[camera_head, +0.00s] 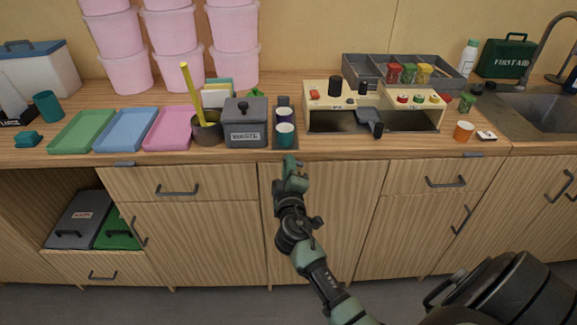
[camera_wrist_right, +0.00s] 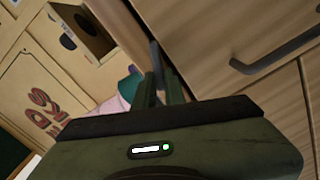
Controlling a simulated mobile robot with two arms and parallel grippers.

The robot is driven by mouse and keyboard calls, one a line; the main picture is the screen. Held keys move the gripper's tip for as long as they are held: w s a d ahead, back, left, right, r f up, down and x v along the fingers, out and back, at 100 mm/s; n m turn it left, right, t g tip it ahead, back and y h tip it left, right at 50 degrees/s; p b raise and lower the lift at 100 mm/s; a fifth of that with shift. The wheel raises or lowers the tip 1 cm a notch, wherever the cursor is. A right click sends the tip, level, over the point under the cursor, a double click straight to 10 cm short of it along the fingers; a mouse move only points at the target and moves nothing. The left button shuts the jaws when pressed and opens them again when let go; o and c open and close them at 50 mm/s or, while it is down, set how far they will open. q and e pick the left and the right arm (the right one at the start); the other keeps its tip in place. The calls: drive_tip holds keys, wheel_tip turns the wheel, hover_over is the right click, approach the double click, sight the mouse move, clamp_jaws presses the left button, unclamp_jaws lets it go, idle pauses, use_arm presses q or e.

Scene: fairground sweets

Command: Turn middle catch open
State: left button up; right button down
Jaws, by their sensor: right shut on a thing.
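My right gripper (camera_head: 291,163) is at the counter's front edge, above the middle cabinet door (camera_head: 335,220). In the right wrist view its fingers (camera_wrist_right: 160,88) are closed on a slim grey piece, which looks like the middle catch (camera_wrist_right: 155,55). In the head view the gripper hides that catch, so its turn angle cannot be told there. A left catch (camera_head: 124,163) and a right catch (camera_head: 473,155) show as small grey bars along the same edge. The middle door looks closed. My left gripper is not in view.
A cream rack (camera_head: 320,108) is to the right. Drawer handles (camera_head: 178,190) stick out from the front. An open shelf at left holds a grey box (camera_head: 78,218).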

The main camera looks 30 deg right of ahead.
drive_tip(key=n, duration=0.5)
drive_tip(key=shift+p, duration=0.35)
drive_tip(key=shift+f, duration=0.1)
idle(0.3)
drive_tip(key=c, duration=1.5)
unclamp_jaws()
drive_tip(key=b+v, duration=0.1)
drive_tip(key=v, duration=0.7)
